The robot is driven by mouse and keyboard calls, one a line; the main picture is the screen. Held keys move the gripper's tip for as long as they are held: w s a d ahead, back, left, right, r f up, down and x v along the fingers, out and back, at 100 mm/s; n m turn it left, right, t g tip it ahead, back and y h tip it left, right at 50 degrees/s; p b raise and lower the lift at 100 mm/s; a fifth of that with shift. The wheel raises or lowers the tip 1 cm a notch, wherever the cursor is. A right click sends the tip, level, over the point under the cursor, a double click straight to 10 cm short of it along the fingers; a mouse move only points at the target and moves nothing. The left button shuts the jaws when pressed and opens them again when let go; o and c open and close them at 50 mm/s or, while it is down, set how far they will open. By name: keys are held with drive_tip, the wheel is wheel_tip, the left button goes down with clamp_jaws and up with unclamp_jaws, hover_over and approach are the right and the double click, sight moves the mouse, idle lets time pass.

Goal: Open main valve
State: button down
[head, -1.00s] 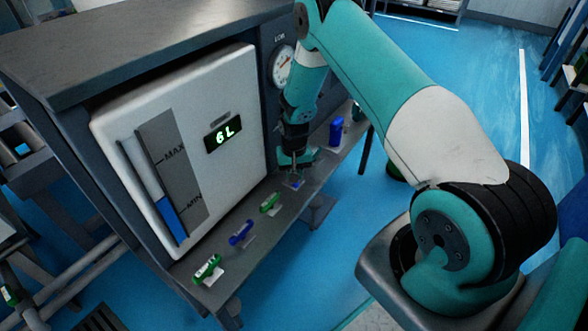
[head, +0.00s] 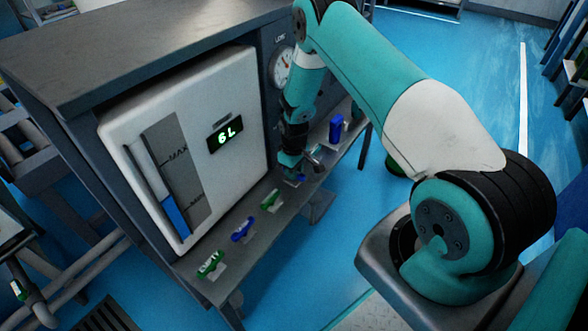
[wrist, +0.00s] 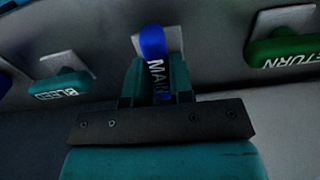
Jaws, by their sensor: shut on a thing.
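The main valve handle (wrist: 154,45) is blue and carries white letters reading "MA…", partly hidden by my gripper. It sits on a pale square plate in the wrist view. My gripper (wrist: 157,88) is shut on this handle, with a teal finger on each side of it. In the head view my gripper (head: 293,165) is low at the front of the cabinet, above the narrow shelf. Only a small blue bit of the handle (head: 297,180) shows there beneath it.
Several handles stand along the shelf (head: 222,243), including a blue one (head: 337,128) beyond my gripper. The cabinet panel (head: 232,110) reads 6 L.

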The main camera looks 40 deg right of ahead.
drive_tip(key=shift+n, duration=0.3)
drive_tip(key=c, duration=1)
unclamp_jaws()
wheel_tip(320, 180, up, 17)
drive_tip(key=p, duration=0.3)
drive_tip(key=shift+r+p, duration=0.2)
drive_tip(key=shift+p, duration=0.15)
